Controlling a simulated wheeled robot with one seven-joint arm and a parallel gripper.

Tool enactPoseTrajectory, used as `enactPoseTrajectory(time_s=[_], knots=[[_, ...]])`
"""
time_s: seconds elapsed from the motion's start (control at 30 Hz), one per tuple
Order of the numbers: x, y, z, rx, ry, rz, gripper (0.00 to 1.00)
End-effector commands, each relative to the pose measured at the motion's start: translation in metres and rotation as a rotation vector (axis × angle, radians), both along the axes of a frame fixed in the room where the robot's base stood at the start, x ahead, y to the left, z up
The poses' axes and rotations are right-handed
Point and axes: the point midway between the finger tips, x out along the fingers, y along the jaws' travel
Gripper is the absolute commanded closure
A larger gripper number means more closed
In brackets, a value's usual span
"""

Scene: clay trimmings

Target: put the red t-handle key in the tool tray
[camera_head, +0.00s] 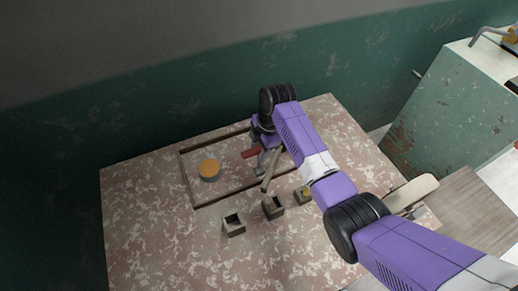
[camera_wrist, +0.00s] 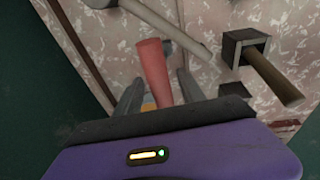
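The red handle of the t-handle key (camera_head: 250,153) shows in the head view just left of my gripper (camera_head: 260,161), low over the framed area. In the wrist view the red handle (camera_wrist: 152,68) lies between the two fingers of my gripper (camera_wrist: 159,82) and reaches past their tips. The fingers are apart around it; I cannot tell whether they press on it. The rest of the key is hidden. A shallow tray with dark wooden edges (camera_head: 188,182) lies on the table; it appears to be the tool tray.
An orange-topped round tin (camera_head: 209,170) stands inside the frame's left part. A wooden-handled tool (camera_head: 270,172) lies across the frame's front edge. Small grey boxes (camera_head: 234,226) (camera_head: 273,208) stand in front, one with a wooden handle (camera_wrist: 272,78). The table's left front (camera_head: 150,240) is clear.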

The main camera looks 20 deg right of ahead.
Motion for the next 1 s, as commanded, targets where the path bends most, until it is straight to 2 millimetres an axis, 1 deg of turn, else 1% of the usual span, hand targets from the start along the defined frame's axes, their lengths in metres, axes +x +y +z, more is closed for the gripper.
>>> enactPoseTrajectory(time_s=[0.17,0.27,0.37,0.6,0.7,0.83,1.0], knots=[[0.000,0.000,0.005,0.000,-0.001,0.000,0.53],[0.000,-0.002,0.014,0.000,-0.003,0.000,0.53],[-0.002,-0.005,0.031,0.000,-0.005,-0.001,0.53],[-0.007,-0.013,0.079,0.000,-0.004,-0.002,0.53],[-0.010,-0.015,0.096,0.001,-0.003,-0.001,0.53],[-0.011,-0.017,0.112,0.001,-0.002,0.000,0.53],[-0.013,-0.018,0.120,0.000,0.001,0.000,0.53]])
